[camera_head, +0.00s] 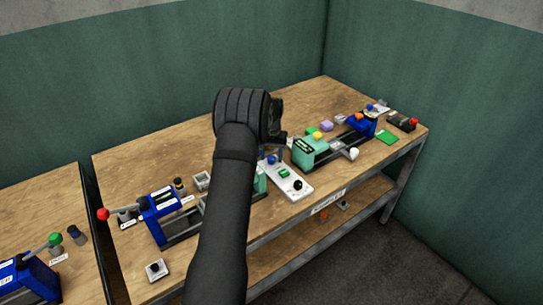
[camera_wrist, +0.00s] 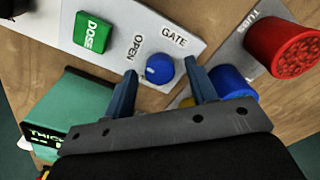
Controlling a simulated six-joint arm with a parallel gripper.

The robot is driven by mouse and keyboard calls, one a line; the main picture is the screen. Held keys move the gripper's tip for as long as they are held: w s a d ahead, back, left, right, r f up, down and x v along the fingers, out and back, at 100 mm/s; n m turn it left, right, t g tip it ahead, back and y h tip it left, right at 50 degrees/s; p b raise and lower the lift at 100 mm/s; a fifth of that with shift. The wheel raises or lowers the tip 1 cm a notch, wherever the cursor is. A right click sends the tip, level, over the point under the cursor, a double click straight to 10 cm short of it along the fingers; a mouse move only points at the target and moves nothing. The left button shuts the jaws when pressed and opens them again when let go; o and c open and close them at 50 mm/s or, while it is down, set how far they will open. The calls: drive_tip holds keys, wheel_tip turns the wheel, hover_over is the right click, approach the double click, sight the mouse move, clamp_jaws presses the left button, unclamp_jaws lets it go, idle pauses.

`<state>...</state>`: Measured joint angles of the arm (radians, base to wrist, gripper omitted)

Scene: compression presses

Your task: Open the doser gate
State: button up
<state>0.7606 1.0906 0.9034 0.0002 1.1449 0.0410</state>
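The doser control panel (camera_wrist: 185,18) is a pale plate with a blue round gate knob (camera_wrist: 160,69) labelled GATE and OPEN, and a green DOSE button (camera_wrist: 92,33). My gripper (camera_wrist: 162,76) is open, with one dark blue finger on each side of the knob in the picture. A gap shows between the knob and each finger, and whether the tips are down at knob height I cannot tell. In the head view the panel (camera_head: 292,190) lies on the table, with the blue knob (camera_head: 272,160) at its far end near my gripper's fingers.
A teal box (camera_wrist: 75,105) is near the left finger. A teal-and-blue press (camera_head: 310,150) stands right of the panel, a blue press (camera_head: 160,205) to the left.

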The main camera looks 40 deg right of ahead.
sight(272, 158)
wheel_tip(272, 158, up, 17)
drive_tip(key=shift+r, duration=0.2)
idle(0.5)
drive_tip(key=shift+f, duration=0.1)
wheel_tip(272, 158, down, 17)
drive_tip(key=shift+f, duration=0.2)
idle(0.5)
drive_tip(key=shift+r, duration=0.1)
